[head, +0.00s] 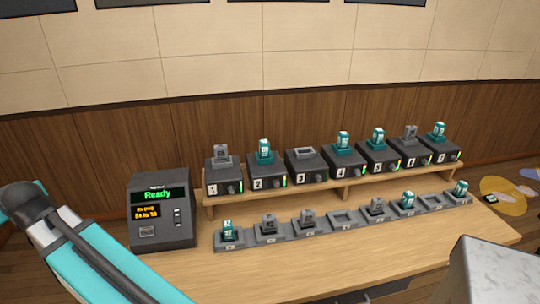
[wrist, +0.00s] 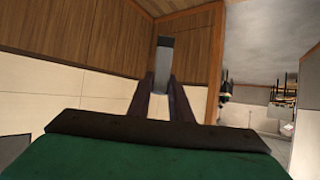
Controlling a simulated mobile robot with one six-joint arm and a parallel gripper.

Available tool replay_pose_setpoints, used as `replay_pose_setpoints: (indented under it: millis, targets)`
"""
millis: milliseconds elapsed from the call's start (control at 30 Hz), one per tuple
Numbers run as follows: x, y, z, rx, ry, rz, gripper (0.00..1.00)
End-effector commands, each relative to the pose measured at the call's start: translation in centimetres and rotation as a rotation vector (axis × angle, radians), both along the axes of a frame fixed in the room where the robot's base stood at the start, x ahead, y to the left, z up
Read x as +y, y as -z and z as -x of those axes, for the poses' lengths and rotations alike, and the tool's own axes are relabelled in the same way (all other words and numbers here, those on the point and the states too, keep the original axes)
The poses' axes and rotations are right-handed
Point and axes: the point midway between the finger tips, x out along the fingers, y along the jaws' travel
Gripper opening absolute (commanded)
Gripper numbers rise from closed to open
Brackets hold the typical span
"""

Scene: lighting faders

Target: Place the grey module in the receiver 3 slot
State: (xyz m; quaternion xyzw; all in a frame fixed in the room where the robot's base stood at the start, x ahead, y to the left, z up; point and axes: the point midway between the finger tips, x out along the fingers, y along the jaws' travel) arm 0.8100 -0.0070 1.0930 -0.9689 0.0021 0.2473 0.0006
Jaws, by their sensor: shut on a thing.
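In the wrist view my gripper (wrist: 162,84) is shut on a grey module (wrist: 165,54), which stands out between the two dark fingertips. The head view does not show the gripper or this module; only part of my teal arm shows at its left edge. The receiver 3 box (head: 307,166) stands on the raised wooden shelf, third from the left. The receiver 3 slot (head: 304,152) on its top is a grey frame that looks empty.
Receiver 2 (head: 265,172) and receiver 4 (head: 345,162) flank it closely, with teal modules on top. A tray row (head: 344,227) with grey and teal modules lies in front. A dark console reading "Ready" (head: 162,212) stands left. The table front (head: 300,270) is clear.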

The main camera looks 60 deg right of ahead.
Motion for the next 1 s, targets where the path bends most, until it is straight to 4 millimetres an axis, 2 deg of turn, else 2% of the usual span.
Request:
replay_pose_setpoints:
  millis: [267,567,767,867,1000]
  targets:
    - [0.0,0.3,0.1,0.0,0.014,0.0,0.0]
    - [-1.5,2.1,1.0,0.001,0.136,0.002,0.0]
    - [-4.5,3.7,1.9,0.0,0.291,0.004,0.0]
    - [-6.7,4.5,2.4,0.001,0.383,0.003,0.0]
    - [-10.9,5.2,3.5,0.0,0.538,0.004,0.0]
